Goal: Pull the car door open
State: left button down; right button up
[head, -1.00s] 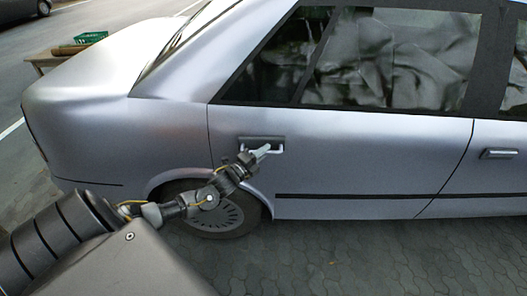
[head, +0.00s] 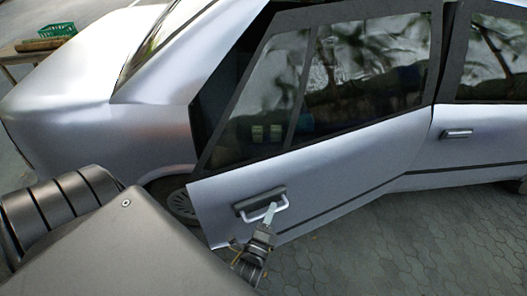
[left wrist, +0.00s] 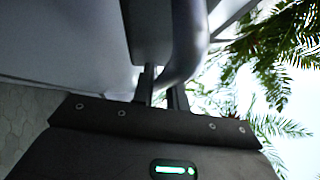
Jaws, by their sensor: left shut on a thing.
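The silver car's rear door (head: 350,155) stands partly open, its rear edge swung out from the body. Its handle (head: 262,203) is a light pull bar on a dark plate near the door's rear edge. My left gripper (head: 270,213) is shut on the handle bar. In the left wrist view the handle (left wrist: 188,45) passes close in front of the gripper (left wrist: 162,92), between its fingers. My right gripper is not in view.
The car's rear body (head: 90,90) and rear wheel (head: 180,203) are at the left. The front door handle (head: 457,134) is at the right. A green crate (head: 57,30) sits on a table at the back left. Paved ground (head: 430,235) in front is clear.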

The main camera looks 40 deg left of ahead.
pick_arm(q)
jog(key=shift+n+g+y, duration=0.3)
jog(key=shift+g+y, duration=0.1)
jog(key=shift+y, duration=0.2)
jog(key=d, duration=0.1)
jog(key=s+d, duration=0.1)
jog(key=d, duration=0.1)
jog(key=s+d, duration=0.1)
jog(key=shift+d+f, duration=0.15)
jog(key=shift+d, duration=0.05)
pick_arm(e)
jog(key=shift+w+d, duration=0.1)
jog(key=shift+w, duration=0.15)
pick_arm(q)
jog(key=shift+a, duration=0.1)
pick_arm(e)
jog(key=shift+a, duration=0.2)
pick_arm(q)
jog(key=c, duration=1.4)
grip_release()
jog(key=shift+a, duration=0.1)
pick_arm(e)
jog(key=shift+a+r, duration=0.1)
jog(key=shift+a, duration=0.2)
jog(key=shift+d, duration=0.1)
